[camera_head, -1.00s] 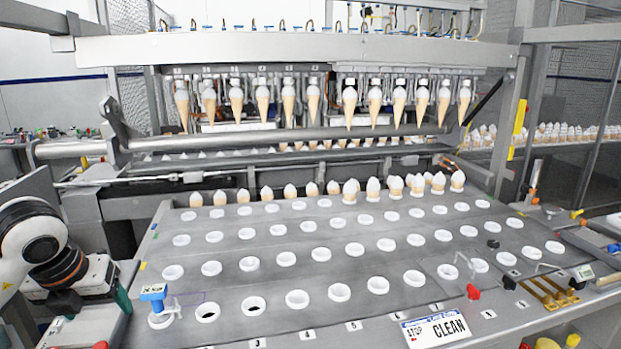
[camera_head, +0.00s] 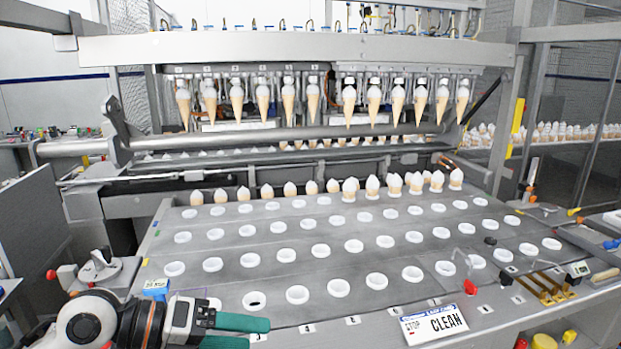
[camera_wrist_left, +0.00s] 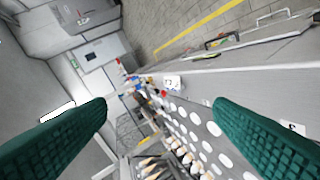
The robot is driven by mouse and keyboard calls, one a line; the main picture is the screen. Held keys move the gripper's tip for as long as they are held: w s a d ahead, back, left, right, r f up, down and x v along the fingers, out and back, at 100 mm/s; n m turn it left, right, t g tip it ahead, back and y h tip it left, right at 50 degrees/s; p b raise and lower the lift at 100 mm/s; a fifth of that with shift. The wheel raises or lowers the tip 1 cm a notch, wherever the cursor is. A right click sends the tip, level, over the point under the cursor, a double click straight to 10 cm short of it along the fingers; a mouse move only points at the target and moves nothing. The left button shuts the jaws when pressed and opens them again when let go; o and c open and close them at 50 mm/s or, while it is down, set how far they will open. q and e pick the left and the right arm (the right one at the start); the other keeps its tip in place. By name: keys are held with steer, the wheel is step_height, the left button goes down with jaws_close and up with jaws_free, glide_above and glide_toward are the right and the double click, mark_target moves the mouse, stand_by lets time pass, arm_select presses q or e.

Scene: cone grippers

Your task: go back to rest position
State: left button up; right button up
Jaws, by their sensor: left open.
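My left gripper (camera_head: 240,331) comes in at the lower left of the head view, over the front left edge of the perforated plate. Its two green fingers are apart with nothing between them. They also show apart in the left wrist view (camera_wrist_left: 160,135). My right gripper is not in view. The grey plate (camera_head: 330,247) has rows of white-rimmed holes. A row of ice cream cones (camera_head: 290,190) stands along its back. More cones (camera_head: 349,95) hang in a row from the machine's head above.
A blue block (camera_head: 157,287) stands at the plate's left front, close behind my left gripper. A "STOP CLEAN" sign (camera_head: 434,323) and a red knob (camera_head: 470,287) are at the front right. More cones (camera_head: 560,134) stand at the far right. The air above the plate's middle is free.

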arm_select(q)
steer(key=s+d+r+n+t+h, duration=0.2)
steer(key=d+r+n+t+h, duration=0.1)
steer(key=r+h, duration=0.3)
steer(key=w+a+r+n+t+y, duration=0.15)
steer(key=a+n+t, duration=0.25)
steer(key=n+t, duration=0.65)
steer(key=w+a+f+n+y, duration=0.1)
steer(key=a+f+n+y, duration=0.5)
steer(key=f+n+y, duration=0.3)
steer(key=w+a+f+n+y, duration=0.1)
steer(key=a+f+n+y, duration=0.5)
steer(key=f+n+y, duration=0.35)
steer(key=s+d+f+n+g+h, duration=0.15)
steer(key=s+f+n+g, duration=0.25)
steer(key=s+f+g, duration=1.45)
steer(key=s+d+f+t, duration=0.1)
steer(key=s+f+t, duration=0.1)
steer(key=f, duration=1)
steer(key=s+f+t, duration=0.1)
steer(key=s+f, duration=0.1)
steer(key=f, duration=1)
steer(key=s+a+f, duration=0.2)
steer(key=s+f, duration=1.4)
steer(key=f, duration=0.1)
steer(key=shift+s+a+g, duration=0.2)
steer(key=shift+a+g, duration=0.2)
